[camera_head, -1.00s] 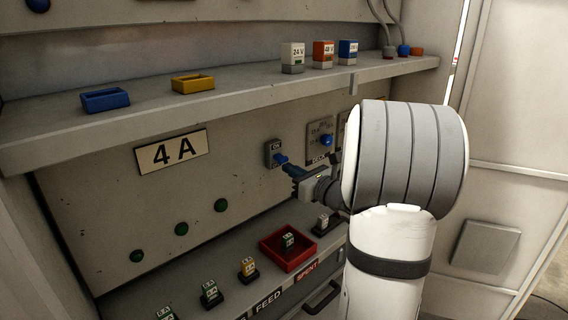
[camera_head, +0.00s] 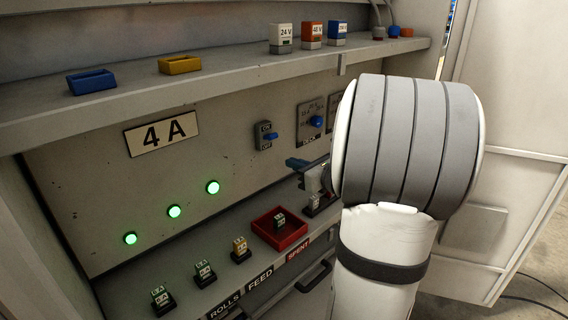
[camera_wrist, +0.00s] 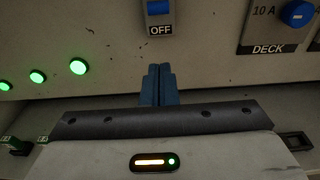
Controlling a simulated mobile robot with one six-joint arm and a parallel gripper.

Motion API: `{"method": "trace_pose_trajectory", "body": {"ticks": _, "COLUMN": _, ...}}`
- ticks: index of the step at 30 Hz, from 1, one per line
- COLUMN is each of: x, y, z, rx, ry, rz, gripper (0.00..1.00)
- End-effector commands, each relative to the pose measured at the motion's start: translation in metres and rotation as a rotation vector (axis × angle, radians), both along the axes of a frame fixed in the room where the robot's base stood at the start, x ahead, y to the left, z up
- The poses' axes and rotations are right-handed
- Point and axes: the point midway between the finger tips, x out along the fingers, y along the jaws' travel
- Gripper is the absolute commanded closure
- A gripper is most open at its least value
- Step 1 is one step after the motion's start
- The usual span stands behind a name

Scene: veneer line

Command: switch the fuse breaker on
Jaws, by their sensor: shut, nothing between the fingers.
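The fuse breaker (camera_head: 265,136) is a small grey plate on the panel, marked ON above and OFF below. Its blue lever (camera_head: 271,136) sticks out between the two marks. In the wrist view the blue lever (camera_wrist: 159,8) shows at the top edge above the OFF label (camera_wrist: 161,30); the ON mark is out of that view. My gripper (camera_head: 294,163) has blue fingers, shut and empty, below and to the right of the breaker and apart from it. Its fingertips (camera_wrist: 158,69) point at the panel below the OFF label. Three round lamps (camera_head: 174,211) glow green.
A blue DECK knob (camera_head: 316,121) is right of the breaker. A shelf (camera_head: 215,95) juts out above, carrying blocks and trays. Below, a ledge holds a red SPENT tray (camera_head: 259,227) and several small fuses (camera_head: 204,273). A 4 A sign (camera_head: 161,134) is at left.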

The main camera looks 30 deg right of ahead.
Motion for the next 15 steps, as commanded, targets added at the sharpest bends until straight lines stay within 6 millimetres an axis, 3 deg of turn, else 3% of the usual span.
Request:
{"method": "trace_pose_trajectory", "body": {"ticks": 6, "x": -0.040, "y": -0.010, "z": 0.013, "rx": 0.000, "ry": 0.000, "rz": -0.003, "gripper": 1.00}}
{"method": "trace_pose_trajectory", "body": {"ticks": 15, "x": -0.056, "y": -0.013, "z": 0.018, "rx": 0.001, "ry": 0.001, "rz": 0.003, "gripper": 1.00}}
